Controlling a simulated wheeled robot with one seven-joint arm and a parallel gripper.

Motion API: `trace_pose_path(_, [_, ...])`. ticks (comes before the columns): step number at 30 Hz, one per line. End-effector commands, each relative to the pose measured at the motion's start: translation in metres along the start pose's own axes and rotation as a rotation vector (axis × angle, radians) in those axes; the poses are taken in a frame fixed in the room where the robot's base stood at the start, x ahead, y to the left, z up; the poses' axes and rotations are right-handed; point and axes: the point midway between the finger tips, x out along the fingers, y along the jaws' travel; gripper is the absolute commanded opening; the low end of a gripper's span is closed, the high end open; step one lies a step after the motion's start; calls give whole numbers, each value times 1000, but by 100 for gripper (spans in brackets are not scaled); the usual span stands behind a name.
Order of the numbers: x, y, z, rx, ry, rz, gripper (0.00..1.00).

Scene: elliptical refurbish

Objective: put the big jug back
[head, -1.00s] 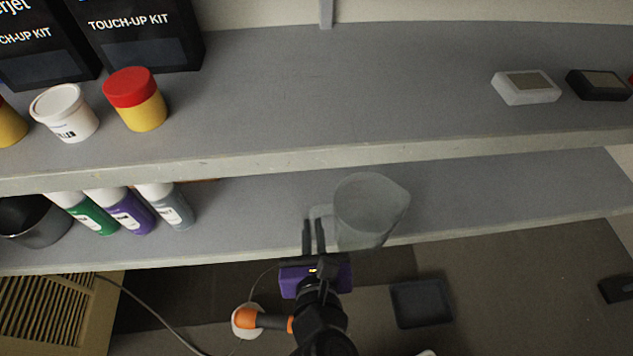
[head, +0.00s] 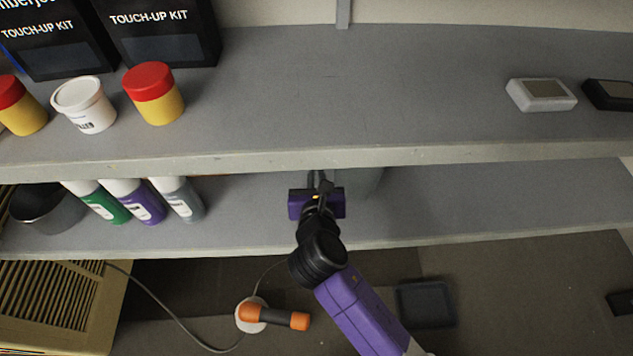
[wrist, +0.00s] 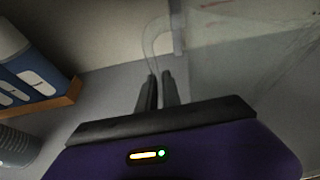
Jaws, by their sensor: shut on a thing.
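The big jug (head: 368,182) is clear and hard to see. In the head view it is mostly hidden under the upper shelf's edge, just right of my gripper (head: 318,178), over the lower shelf. In the wrist view the jug (wrist: 245,65) fills the right side, and its clear handle loop (wrist: 152,40) reaches down to my fingertips. My gripper (wrist: 158,80) is shut on the jug's handle, with the fingers close together. Whether the jug's base touches the lower shelf (head: 480,205) is hidden.
Green, purple and grey bottles (head: 140,203) and a dark pot (head: 48,208) stand to the left on the lower shelf. The upper shelf's front edge (head: 450,155) hangs above my gripper. The lower shelf's right part is clear. An orange-handled tool (head: 275,315) lies below.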

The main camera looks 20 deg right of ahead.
Motion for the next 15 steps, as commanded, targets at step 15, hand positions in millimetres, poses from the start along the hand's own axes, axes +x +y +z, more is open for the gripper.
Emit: trace_pose_path(15, [16, 2, -30, 0, 0, 0, 0])
